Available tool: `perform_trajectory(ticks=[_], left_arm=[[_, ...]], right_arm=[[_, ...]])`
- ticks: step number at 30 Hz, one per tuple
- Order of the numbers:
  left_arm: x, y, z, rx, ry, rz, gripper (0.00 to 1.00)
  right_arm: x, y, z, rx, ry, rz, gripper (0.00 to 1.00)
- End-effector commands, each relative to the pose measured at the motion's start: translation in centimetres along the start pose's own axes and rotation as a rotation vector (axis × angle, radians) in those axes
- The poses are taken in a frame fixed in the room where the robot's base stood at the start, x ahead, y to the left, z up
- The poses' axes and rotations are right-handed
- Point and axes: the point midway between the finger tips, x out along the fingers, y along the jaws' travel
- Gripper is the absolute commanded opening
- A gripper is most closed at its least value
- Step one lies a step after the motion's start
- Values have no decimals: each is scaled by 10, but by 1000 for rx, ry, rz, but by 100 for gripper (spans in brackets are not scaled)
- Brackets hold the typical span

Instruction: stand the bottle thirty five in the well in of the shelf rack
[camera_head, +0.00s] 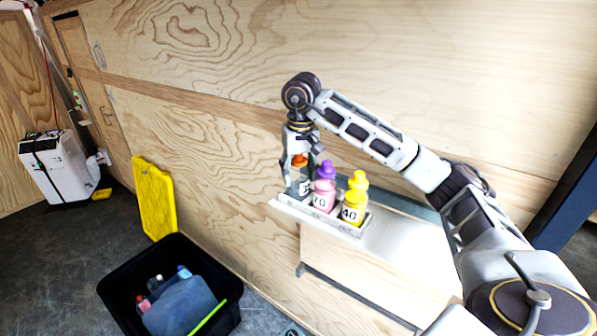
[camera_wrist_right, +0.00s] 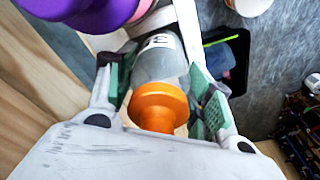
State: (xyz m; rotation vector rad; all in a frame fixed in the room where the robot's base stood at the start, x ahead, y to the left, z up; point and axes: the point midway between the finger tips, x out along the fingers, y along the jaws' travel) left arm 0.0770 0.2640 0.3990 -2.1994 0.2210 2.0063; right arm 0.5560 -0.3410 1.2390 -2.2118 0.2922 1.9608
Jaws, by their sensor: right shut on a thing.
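The bottle thirty five (camera_head: 297,184) is grey with an orange cap. My right gripper (camera_head: 300,163) is shut on it from above, and it looks near upright at the left end of the shelf rack (camera_head: 341,229). I cannot tell whether its base rests in the well or hangs just above. In the right wrist view the bottle (camera_wrist_right: 160,68) lies between the two fingers of the gripper (camera_wrist_right: 161,82), and its label shows a 3, partly cut off. The rack's well labels are too small to read surely. My left gripper is not in view.
A pink bottle with a purple cap (camera_head: 323,190), marked 70, stands beside it. A yellow bottle (camera_head: 352,210), marked 40, and another yellow bottle (camera_head: 359,181) stand farther right. A black bin (camera_head: 113,291) with containers is on the floor. The plywood wall (camera_head: 230,130) rises behind.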

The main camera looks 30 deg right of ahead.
Motion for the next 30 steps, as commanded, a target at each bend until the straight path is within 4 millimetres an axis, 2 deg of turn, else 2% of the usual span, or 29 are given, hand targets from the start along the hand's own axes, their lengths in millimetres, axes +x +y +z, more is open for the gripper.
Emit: perform_trajectory(ticks=[2, 3, 8, 15, 18, 30], left_arm=[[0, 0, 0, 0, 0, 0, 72], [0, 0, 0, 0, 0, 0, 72], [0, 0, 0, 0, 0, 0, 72], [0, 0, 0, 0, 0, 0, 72], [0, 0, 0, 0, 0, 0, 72], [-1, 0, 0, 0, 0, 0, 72]], right_arm=[[-1, 0, 0, 0, 1, -1, 18], [-1, 0, 0, 0, 1, -1, 56], [-1, 0, 0, 0, 1, 0, 76], [0, 0, 0, 0, 0, 0, 77], [0, 0, 0, 0, -1, 0, 88], [-1, 0, 0, 0, 0, 0, 88]])
